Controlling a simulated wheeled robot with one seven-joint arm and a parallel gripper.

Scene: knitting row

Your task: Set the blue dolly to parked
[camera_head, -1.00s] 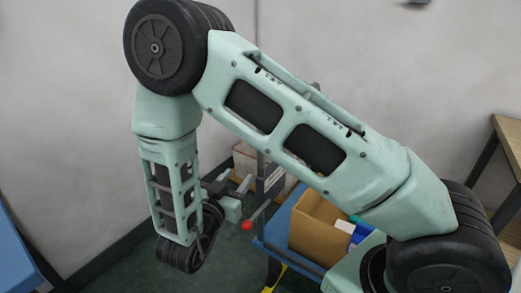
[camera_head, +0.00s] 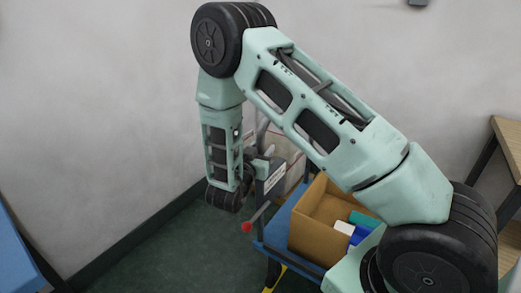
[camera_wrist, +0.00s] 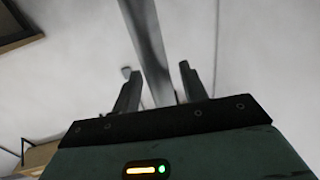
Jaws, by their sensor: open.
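The blue dolly (camera_head: 272,236) stands right of centre in the head view, with part of its deck hidden behind my arm. A lever with a red knob (camera_head: 247,227) sticks out from its left side, angled down and to the left. A placard (camera_head: 275,179) and a grey upright post (camera_head: 262,130) rise at its left end. My gripper (camera_head: 262,166) is small and partly hidden beside the post, above the red knob. In the wrist view my gripper (camera_wrist: 157,78) is open, and a grey bar (camera_wrist: 148,40) runs between its fingers. I cannot tell whether they touch it.
A cardboard box (camera_head: 311,238) with blue, green and white items sits on the dolly. A wooden-topped table (camera_head: 508,140) stands at the right. A blue surface (camera_head: 15,255) is at the left edge. The wall is close behind; green floor is open left of the dolly.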

